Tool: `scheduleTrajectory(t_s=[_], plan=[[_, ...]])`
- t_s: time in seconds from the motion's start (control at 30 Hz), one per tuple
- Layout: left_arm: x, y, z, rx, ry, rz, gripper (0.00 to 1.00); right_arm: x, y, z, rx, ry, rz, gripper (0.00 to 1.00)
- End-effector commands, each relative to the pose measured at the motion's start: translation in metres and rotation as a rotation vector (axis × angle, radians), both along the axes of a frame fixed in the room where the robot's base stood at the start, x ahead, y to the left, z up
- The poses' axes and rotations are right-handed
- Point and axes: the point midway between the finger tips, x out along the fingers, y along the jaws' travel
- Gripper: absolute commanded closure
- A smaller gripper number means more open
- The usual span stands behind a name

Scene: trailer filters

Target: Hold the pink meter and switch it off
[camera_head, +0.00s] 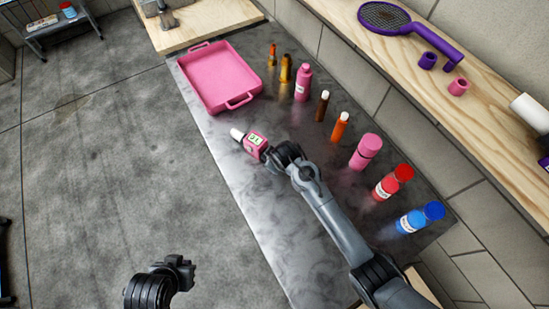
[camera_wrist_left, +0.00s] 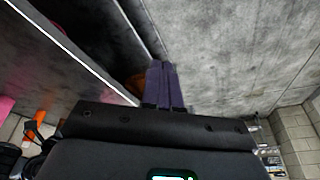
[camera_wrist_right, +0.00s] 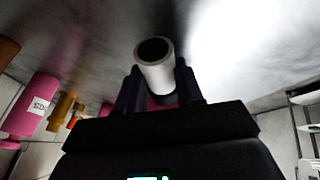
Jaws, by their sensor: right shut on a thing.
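The pink meter (camera_head: 250,145) has a small light display face and a white cylindrical end that points left, away from my right gripper. My right gripper (camera_head: 268,153) is shut on it, over the dark counter. In the right wrist view the meter's white end (camera_wrist_right: 155,72) sticks up between the fingers, its dark round opening facing the camera; most of the pink body is hidden there. My left gripper (camera_head: 188,270) is away from the counter, over the grey floor at lower left. Its fingers (camera_wrist_left: 165,85) are together with nothing between them.
The dark counter (camera_head: 255,200) holds a pink tray (camera_head: 248,98) at the back and a row of bottles, including a pink bottle (camera_head: 303,84) and blue jar (camera_head: 411,222), along its right side. A wooden shelf (camera_head: 478,95) with a purple racket (camera_head: 385,17) runs along the wall.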

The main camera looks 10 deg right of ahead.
Motion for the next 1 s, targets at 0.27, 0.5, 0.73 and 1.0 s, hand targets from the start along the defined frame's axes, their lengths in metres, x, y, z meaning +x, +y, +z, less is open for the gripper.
scheduleTrajectory(t_s=[0.27, 0.5, 0.73, 1.0], plan=[[0.0, 0.0, 0.0, 0.002, 0.0, -0.002, 1.0, 0.0, 0.0, 0.001, 0.001, -0.002, 0.0, 1.0], [0.0, -0.002, 0.0, -0.01, -0.001, 0.006, 1.0, 0.0, 0.0, 0.001, 0.001, -0.002, 0.0, 1.0], [0.019, -0.009, -0.01, -0.046, -0.051, 0.055, 1.0, 0.001, 0.0, 0.001, 0.001, -0.002, 0.0, 1.0], [0.096, -0.038, -0.044, -0.219, -0.277, 0.273, 1.0, 0.001, 0.0, 0.001, 0.001, -0.002, 0.0, 1.0]])
